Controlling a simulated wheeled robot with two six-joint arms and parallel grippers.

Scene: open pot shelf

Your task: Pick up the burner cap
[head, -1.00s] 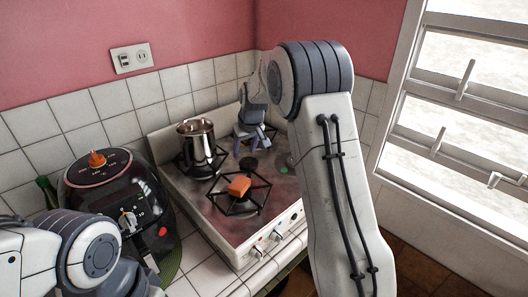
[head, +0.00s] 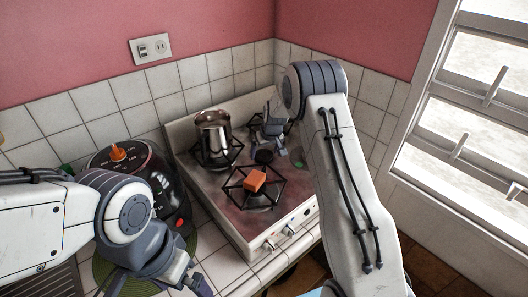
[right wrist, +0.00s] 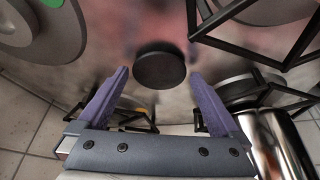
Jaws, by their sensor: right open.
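The burner cap (head: 264,156) is a small dark round disc lying flat on the stove top, between the burner grates. It also shows in the right wrist view (right wrist: 160,68), near the middle, just beyond and between the fingertips. My right gripper (head: 268,132) is open and empty above the back of the stove, close to the cap. Its two purple fingers (right wrist: 159,76) are spread on either side of the cap in the picture; the gap in height is hard to judge. My left gripper (head: 190,282) is low at the left front, away from the cap; its opening is unclear.
A steel pot (head: 212,134) stands on the back left grate; its side shows at lower right in the wrist view (right wrist: 282,142). An orange block (head: 255,181) sits on the front grate. Tiled walls close the back.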

